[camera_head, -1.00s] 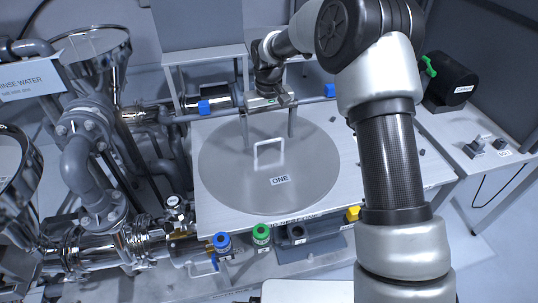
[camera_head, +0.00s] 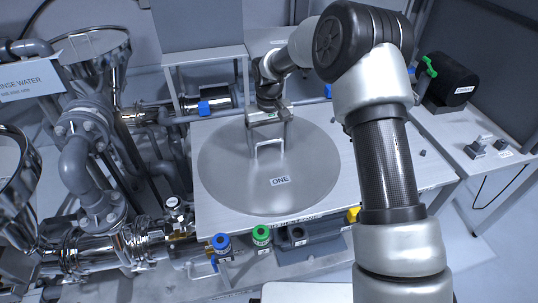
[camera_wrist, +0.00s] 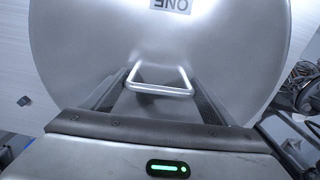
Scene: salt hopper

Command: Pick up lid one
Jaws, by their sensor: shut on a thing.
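Lid one is a large round grey metal disc (camera_head: 235,185) with a label reading ONE, lying flat on the light table. Its upright square handle (camera_head: 268,143) stands near the lid's middle. My gripper (camera_head: 269,150) is low over the lid, one finger on each side of the handle. In the wrist view the handle (camera_wrist: 160,92) lies between the fingertips (camera_wrist: 160,84), and the jaws are shut on it. The lid (camera_wrist: 85,40) also fills most of that view. I see no gap under the lid.
Steel pipes and a valve (camera_head: 90,165) crowd the left. Blue (camera_head: 222,243) and green (camera_head: 261,234) capped fittings stand along the table's front edge. A black cylinder (camera_head: 450,80) is on the right bench. The light table (camera_head: 230,132) has some bare surface around the lid.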

